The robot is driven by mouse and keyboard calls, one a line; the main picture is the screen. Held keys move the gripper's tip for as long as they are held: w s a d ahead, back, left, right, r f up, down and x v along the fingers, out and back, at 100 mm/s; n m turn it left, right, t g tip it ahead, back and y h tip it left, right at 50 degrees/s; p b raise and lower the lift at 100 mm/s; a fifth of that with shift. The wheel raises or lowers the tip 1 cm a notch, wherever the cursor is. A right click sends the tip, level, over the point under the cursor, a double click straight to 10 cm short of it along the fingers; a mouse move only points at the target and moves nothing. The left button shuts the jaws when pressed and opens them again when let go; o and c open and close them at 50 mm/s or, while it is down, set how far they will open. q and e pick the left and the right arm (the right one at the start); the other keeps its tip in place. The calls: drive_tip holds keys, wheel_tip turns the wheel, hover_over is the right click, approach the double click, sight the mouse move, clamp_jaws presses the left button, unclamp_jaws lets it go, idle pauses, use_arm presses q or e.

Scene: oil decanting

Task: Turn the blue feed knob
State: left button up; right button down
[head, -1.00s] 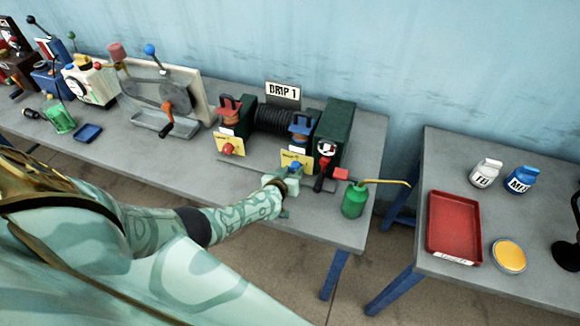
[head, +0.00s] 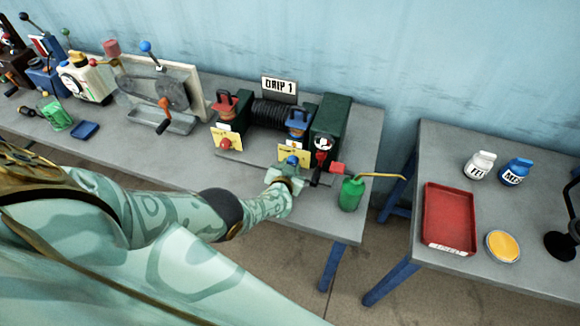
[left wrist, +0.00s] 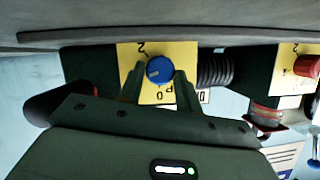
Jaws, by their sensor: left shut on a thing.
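The blue feed knob (head: 292,161) sits on the front of the DRIP 1 unit, over a yellow dial plate. In the left wrist view the blue knob (left wrist: 160,72) shows a pale pointer line, and the yellow plate (left wrist: 131,54) carries dark markings. My left gripper (left wrist: 159,80) is shut on the knob, one finger at each side. In the head view my left gripper (head: 287,176) reaches the knob from the front and hides part of the plate. My right gripper is not in view.
A red knob (head: 225,143) is on the unit's left plate. A black lever with a red end (head: 337,168) and a green oil can (head: 351,194) stand close to the right of my gripper. A red tray (head: 449,217) lies on the right table.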

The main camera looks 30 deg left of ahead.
use_arm(q)
drive_tip(key=o, duration=0.7)
drive_tip(key=shift+r, duration=0.1)
drive_tip(key=shift+s+d+r+p, duration=0.1)
drive_tip(key=shift+s+r+p, duration=0.1)
drive_tip(key=shift+p, duration=0.2)
drive_tip(key=p+v, duration=0.7)
drive_tip(key=shift+s+d+r, duration=0.1)
drive_tip(key=shift+s+r, duration=0.1)
drive_tip(key=shift+r, duration=0.1)
drive_tip(key=p+v, duration=0.4)
drive_tip(key=v, duration=0.4)
drive_tip(key=shift+f, duration=0.4)
drive_tip(key=shift+s, duration=0.15)
